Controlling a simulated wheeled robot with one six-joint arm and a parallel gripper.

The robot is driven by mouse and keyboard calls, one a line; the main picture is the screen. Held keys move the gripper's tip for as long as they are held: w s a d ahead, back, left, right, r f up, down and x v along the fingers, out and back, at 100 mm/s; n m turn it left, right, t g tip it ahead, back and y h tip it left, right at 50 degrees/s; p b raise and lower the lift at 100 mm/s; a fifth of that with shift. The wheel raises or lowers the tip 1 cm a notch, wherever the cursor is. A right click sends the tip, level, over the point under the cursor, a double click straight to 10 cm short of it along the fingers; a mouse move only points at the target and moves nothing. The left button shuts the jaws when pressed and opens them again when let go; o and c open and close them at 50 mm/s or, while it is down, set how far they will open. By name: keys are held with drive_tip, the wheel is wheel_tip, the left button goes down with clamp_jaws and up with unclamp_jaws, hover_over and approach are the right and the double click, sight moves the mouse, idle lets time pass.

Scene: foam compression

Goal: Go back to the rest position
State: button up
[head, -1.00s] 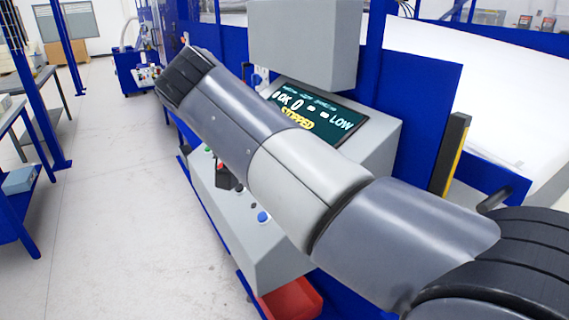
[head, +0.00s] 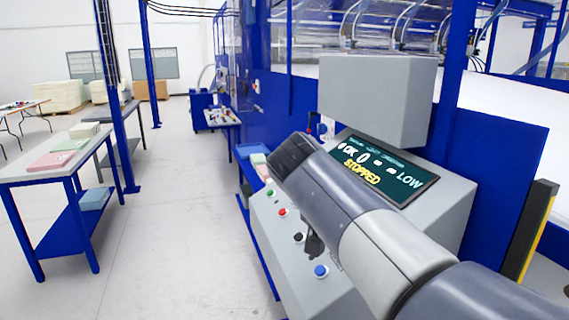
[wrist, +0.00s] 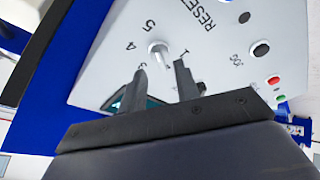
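My gripper (wrist: 163,80) shows in the wrist view with its two dark fingers apart and nothing between them. Beyond the fingertips is the pale control panel (wrist: 205,65), with a grey selector knob (wrist: 158,50) among printed numbers. In the head view my arm reaches across the lower right, in front of the control console (head: 280,255). A dark shape below the arm there may be part of the gripper; I cannot tell. The console's screen (head: 384,170) reads "STOPPED" and "LOW".
The console has green, red, black and blue buttons (head: 321,271). A grey box (head: 375,95) stands above the screen. A yellow-edged post (head: 530,235) is at the right. A table (head: 25,172) with foam pieces stands at the left. The floor (head: 165,230) between is clear.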

drive_tip(key=x, duration=0.3)
drive_tip(key=shift+w+d+f, duration=0.15)
drive_tip(key=shift+d+f, duration=0.1)
drive_tip(key=shift+n, duration=0.3)
drive_tip(key=shift+a, duration=0.1)
